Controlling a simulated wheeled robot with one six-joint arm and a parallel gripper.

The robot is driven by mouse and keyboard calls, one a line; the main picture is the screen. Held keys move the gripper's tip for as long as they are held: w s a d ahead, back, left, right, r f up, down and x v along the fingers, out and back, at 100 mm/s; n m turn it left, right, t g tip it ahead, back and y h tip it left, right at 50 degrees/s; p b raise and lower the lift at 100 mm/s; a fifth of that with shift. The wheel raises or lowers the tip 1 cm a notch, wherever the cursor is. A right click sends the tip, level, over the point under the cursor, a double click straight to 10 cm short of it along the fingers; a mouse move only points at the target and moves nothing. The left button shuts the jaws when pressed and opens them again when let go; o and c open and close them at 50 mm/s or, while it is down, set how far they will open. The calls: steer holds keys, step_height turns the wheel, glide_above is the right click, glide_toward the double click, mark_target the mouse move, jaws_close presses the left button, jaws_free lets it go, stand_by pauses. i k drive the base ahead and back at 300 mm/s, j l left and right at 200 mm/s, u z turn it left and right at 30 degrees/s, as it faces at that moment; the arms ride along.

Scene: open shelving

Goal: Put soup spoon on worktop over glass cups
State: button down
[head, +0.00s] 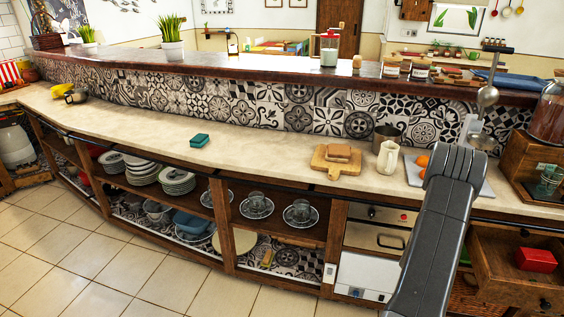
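The glass cups (256,198) stand on saucers on an open shelf, with another cup (302,207) to their right. The pale worktop (262,152) runs above them, and its stretch over the cups is bare. I cannot make out a soup spoon for certain. A silver rounded object on a thin stem (487,96) rises at the right behind my arm; I cannot tell what it is. My arm reaches up from the bottom right over the worktop. My gripper is not visible.
A teal sponge (200,140) lies left of the bare stretch. A cutting board (337,163) with bread and a cream jug (387,157) stand to its right. An open drawer (510,275) with a red box (536,260) juts out at the lower right.

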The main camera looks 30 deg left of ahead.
mark_target(287, 163)
steer(key=j+z, duration=0.15)
steer(key=j, duration=0.6)
steer(key=j+z, duration=0.15)
steer(key=j, duration=0.6)
steer(key=k+j+z, duration=0.15)
steer(key=j, duration=0.55)
